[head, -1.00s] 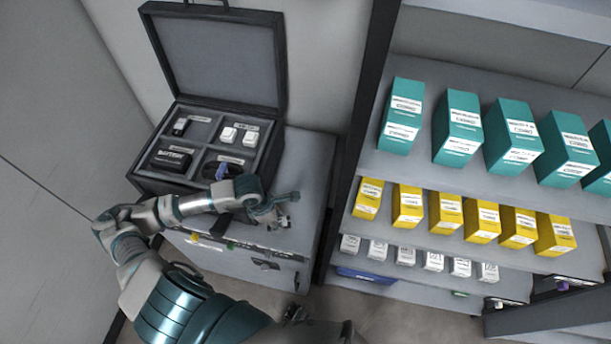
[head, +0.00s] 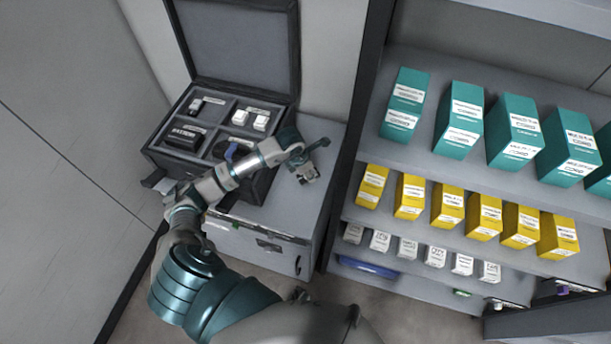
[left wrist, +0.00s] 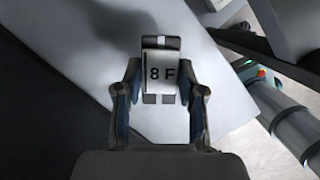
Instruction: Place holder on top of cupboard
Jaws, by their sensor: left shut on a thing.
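The holder (left wrist: 160,70) is a small grey-white block marked "8 F" in the left wrist view. My left gripper (left wrist: 160,98) is shut on it, with a finger at each side. In the head view my left gripper (head: 306,168) is over the right part of the grey cupboard's top (head: 285,208), beside the open case. The holder is small and partly hidden by the gripper there. I cannot tell whether it touches the cupboard top. My right gripper is not clearly seen.
An open dark case (head: 210,160) with small items in compartments stands on the cupboard's left part. A shelf rack (head: 425,165) with teal, yellow and white boxes stands to the right. The cupboard top right of the case is clear around my gripper.

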